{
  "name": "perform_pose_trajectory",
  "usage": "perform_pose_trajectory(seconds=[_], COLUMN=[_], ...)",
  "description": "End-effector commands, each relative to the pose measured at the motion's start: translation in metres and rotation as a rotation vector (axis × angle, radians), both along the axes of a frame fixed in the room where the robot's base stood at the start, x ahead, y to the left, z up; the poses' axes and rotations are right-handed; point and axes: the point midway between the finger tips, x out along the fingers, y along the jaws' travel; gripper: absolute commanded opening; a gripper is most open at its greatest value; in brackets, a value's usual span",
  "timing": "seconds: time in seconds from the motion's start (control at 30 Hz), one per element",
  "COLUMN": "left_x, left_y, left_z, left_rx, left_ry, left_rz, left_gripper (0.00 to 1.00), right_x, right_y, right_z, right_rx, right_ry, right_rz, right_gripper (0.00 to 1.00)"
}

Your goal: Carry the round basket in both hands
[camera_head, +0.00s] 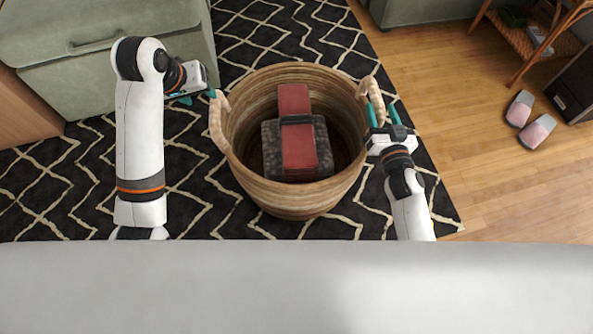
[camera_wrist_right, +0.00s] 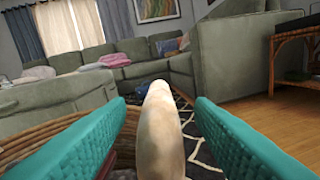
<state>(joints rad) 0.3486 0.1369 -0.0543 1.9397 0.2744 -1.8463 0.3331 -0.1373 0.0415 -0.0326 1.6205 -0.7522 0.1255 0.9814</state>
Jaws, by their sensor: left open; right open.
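The round woven basket (camera_head: 290,205) stands on the patterned rug, with a red and dark grey item (camera_head: 297,135) inside it. Its left handle (camera_head: 217,122) is beside my left gripper (camera_head: 200,97), whose teal fingertips are close to it; contact cannot be told. Its right handle (camera_head: 372,98) rises by my right gripper (camera_head: 382,115), which is open with its teal fingers near the handle. In the right wrist view the pale handle (camera_wrist_right: 160,130) stands between the two open fingers (camera_wrist_right: 158,135), with gaps on both sides.
The black rug (camera_head: 60,190) with cream lines lies under the basket. A green sofa part (camera_head: 110,60) is at the left. Pink slippers (camera_head: 537,131) lie on the wooden floor at the right, near a wicker shelf (camera_head: 530,45). The floor right of the rug is mostly clear.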

Motion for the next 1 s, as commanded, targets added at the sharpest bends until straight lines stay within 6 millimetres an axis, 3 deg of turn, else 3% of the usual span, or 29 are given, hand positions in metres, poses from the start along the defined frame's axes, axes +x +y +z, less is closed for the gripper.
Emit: perform_pose_trajectory(seconds=[0.2,0.4,0.6,1.0], left_x=[0.0,0.0,0.0,0.0], left_y=[0.0,0.0,0.0,0.0], left_z=[0.0,0.0,0.0,0.0], left_rx=[0.0,0.0,0.0,0.0], left_ry=[0.0,0.0,0.0,0.0], left_rz=[0.0,0.0,0.0,0.0], left_gripper=[0.47,0.47,0.47,0.47], right_x=[-0.049,-0.078,-0.087,-0.087], right_y=[-0.006,-0.01,-0.011,-0.011], right_z=[-0.002,-0.001,0.0,0.0], right_rx=[0.0,0.0,0.0,0.0], right_ry=[0.004,0.002,0.0,0.0], right_rz=[0.0,-0.001,0.0,0.0], right_gripper=[0.49,0.49,0.49,0.49])
